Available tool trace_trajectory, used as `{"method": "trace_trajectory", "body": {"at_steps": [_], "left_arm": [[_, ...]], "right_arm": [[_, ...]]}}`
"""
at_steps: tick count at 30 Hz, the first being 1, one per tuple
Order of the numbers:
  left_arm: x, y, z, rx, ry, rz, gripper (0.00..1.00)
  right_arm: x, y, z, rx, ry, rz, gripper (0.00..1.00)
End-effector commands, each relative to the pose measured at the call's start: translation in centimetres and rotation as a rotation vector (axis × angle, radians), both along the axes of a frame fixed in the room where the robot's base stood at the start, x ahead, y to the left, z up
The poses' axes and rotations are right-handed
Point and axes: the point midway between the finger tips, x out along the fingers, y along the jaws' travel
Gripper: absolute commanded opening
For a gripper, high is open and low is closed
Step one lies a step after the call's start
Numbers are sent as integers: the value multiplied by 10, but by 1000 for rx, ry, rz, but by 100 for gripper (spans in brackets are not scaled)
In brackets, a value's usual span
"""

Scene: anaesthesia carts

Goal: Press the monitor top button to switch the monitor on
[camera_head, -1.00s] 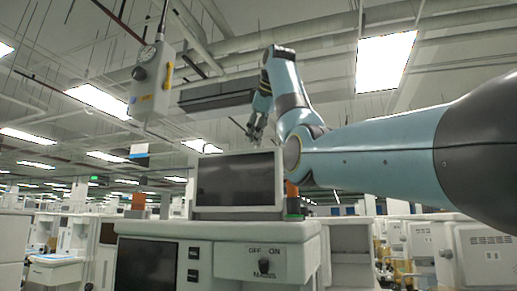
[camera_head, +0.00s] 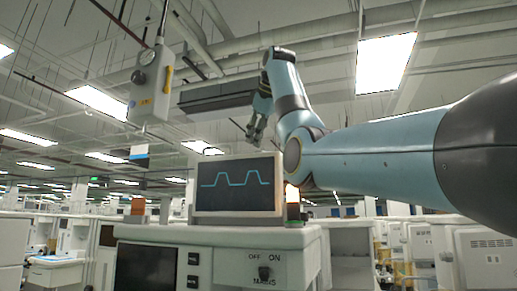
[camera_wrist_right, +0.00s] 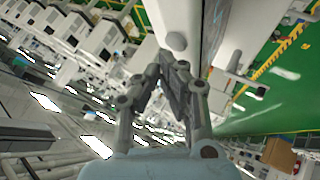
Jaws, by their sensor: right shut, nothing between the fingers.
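The monitor (camera_head: 238,187) stands on top of a white cart, and its dark screen shows a blue stepped trace. In the right wrist view, a round grey button (camera_wrist_right: 176,41) sits on the monitor's white top edge (camera_wrist_right: 180,15). My right gripper (camera_head: 254,141) points down above the monitor's top edge in the head view, shut and empty. In the right wrist view its fingertips (camera_wrist_right: 174,62) are right by the button; I cannot tell whether they touch it. The button is too small to make out in the head view. My left gripper is not in view.
The cart (camera_head: 222,236) has an OFF/ON knob (camera_head: 264,272) on its front panel. A lit beacon (camera_head: 292,193) stands right of the monitor. A grey box (camera_head: 152,85) hangs at upper left. Other carts stand behind.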

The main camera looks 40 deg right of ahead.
Motion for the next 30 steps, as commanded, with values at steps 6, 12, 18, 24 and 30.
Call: {"method": "trace_trajectory", "body": {"at_steps": [6, 12, 18, 24, 30], "left_arm": [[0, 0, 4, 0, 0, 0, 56], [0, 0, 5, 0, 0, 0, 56], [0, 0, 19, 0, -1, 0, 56], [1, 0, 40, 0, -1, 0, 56], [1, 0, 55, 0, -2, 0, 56]], "right_arm": [[0, 0, 4, 0, 0, 0, 0], [0, 0, 4, 0, 0, 0, 0], [0, 0, 19, 0, -1, 1, 0], [0, 0, 41, 0, -1, 1, 0], [0, 0, 55, 0, -1, 1, 0]]}}
